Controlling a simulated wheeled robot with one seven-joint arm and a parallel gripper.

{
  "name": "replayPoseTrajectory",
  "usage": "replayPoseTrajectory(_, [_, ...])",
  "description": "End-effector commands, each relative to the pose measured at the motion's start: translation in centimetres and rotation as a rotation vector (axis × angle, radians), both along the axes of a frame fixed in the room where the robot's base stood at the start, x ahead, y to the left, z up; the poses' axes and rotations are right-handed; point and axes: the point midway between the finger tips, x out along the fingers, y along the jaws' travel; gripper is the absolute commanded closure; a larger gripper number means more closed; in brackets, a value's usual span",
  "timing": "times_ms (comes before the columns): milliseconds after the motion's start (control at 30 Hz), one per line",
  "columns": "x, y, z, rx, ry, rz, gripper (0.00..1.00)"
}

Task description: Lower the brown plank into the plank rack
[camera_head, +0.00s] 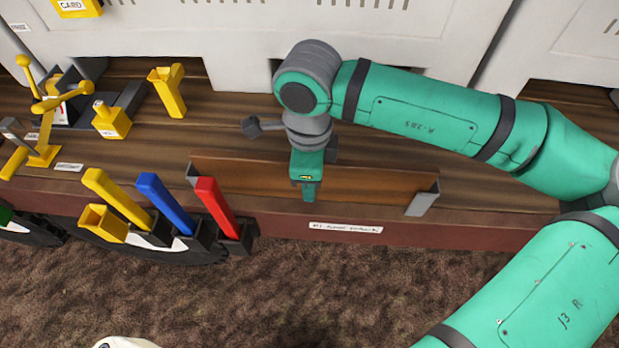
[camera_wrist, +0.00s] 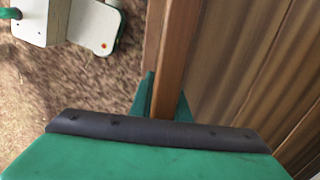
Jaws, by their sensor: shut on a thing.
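The brown plank (camera_head: 370,186) stands on its long edge along the front of the wooden deck in the head view. Its ends are at the two grey metal brackets of the plank rack (camera_head: 423,200). In the wrist view the plank (camera_wrist: 176,60) runs upward from between my gripper's fingers (camera_wrist: 160,105). My gripper hides part of the plank, and I cannot tell whether its lower edge rests on the deck.
Red, blue (camera_head: 165,203) and yellow levers stand left of the rack at the deck edge. Yellow fixtures (camera_head: 168,90) stand on the deck further left. A white label (camera_head: 345,228) is on the front edge. A pale wall (camera_head: 230,40) rises behind. The deck right of the rack is clear.

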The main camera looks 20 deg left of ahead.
Motion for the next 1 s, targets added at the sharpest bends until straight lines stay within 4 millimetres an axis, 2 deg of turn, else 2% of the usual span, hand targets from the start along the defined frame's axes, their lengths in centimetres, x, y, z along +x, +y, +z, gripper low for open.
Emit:
replayPoseTrajectory(433, [0.0, 0.0, -1.6, 0.0, -0.001, 0.0, 1.0])
replayPoseTrajectory(900, [0.0, 0.0, -1.8, 0.0, -0.001, 0.001, 1.0])
replayPoseTrajectory(933, [0.0, 0.1, -1.8, 0.0, -0.001, 0.001, 0.82])
replayPoseTrajectory(1000, [0.0, 0.0, -1.8, 0.0, -0.001, 0.001, 0.65])
